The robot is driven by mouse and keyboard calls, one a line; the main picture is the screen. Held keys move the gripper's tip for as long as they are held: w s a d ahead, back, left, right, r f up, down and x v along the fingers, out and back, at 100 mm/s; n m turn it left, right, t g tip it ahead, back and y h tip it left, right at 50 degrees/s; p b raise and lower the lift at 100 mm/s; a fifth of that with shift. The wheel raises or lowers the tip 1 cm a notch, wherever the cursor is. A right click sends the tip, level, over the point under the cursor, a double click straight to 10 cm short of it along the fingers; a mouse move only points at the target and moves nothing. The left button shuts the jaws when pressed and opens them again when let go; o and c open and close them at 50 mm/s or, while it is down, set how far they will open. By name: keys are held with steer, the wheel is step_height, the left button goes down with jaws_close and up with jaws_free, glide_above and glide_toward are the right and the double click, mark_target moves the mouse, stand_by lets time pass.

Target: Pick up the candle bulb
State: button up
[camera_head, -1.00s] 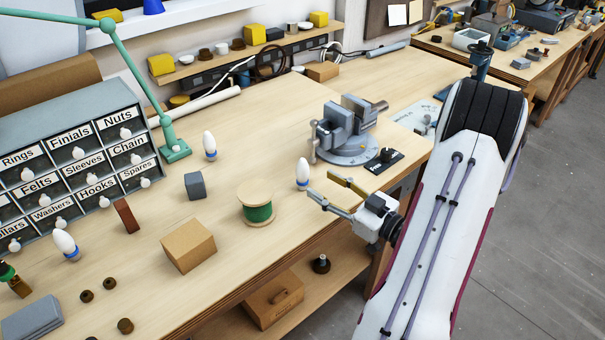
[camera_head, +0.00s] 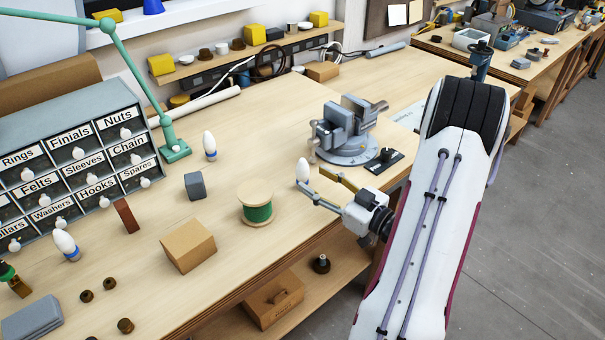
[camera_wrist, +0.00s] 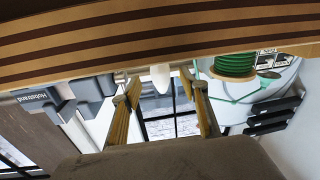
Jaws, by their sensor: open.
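A white candle bulb (camera_head: 303,169) stands upright on the bench left of the vise, and its lower part is hidden by my fingers. My gripper (camera_head: 309,180) is open and empty, reaching in low from the bench's front edge, with its fingertips at the bulb. In the wrist view, the bulb's white body (camera_wrist: 160,77) shows in the gap between the two fingertips of my gripper (camera_wrist: 159,84), apart from both. Two more candle bulbs with blue bands stand on the bench, one near the lamp foot (camera_head: 209,145) and one by the drawers (camera_head: 65,243).
A green spool (camera_head: 257,211) stands left of my gripper, and a grey vise (camera_head: 346,130) stands behind it. A cardboard box (camera_head: 188,246), grey block (camera_head: 195,186) and labelled drawer cabinet (camera_head: 75,160) are farther left. The bench's striped front edge (camera_wrist: 150,35) spans the wrist view.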

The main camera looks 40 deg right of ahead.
mark_target(308, 177)
steer(key=shift+w+a+f, duration=0.1)
steer(key=shift+w+a, duration=0.05)
steer(key=shift+w, duration=1.15)
steer(key=shift+w+a+f, duration=0.1)
steer(key=shift+w+a, duration=0.05)
steer(key=shift+w, duration=1.1)
steer(key=shift+r, duration=0.1)
steer(key=c, duration=1.1)
